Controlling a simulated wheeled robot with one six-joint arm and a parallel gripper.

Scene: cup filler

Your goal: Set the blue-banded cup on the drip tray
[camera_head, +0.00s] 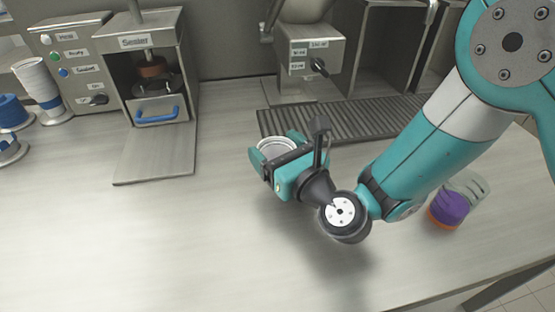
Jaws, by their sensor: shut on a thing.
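My gripper (277,150) is shut on a whitish cup (272,146), with a teal finger on each side of it. The cup's round, open rim shows between the fingers and it looks roughly upright. Its body is mostly hidden by my gripper, so I cannot see whether it has a blue band. The drip tray (385,117) is a dark, ribbed strip in front of the dispenser. My gripper and the cup are just in front of its left end, seemingly above the counter.
The dispenser (310,50) stands behind the tray. The sealer (150,70) is at the left, beside a button panel (70,55) and a stack of white cups (36,78). A clear cup with purple and orange contents (448,209) stands right of my arm. The front-left counter is clear.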

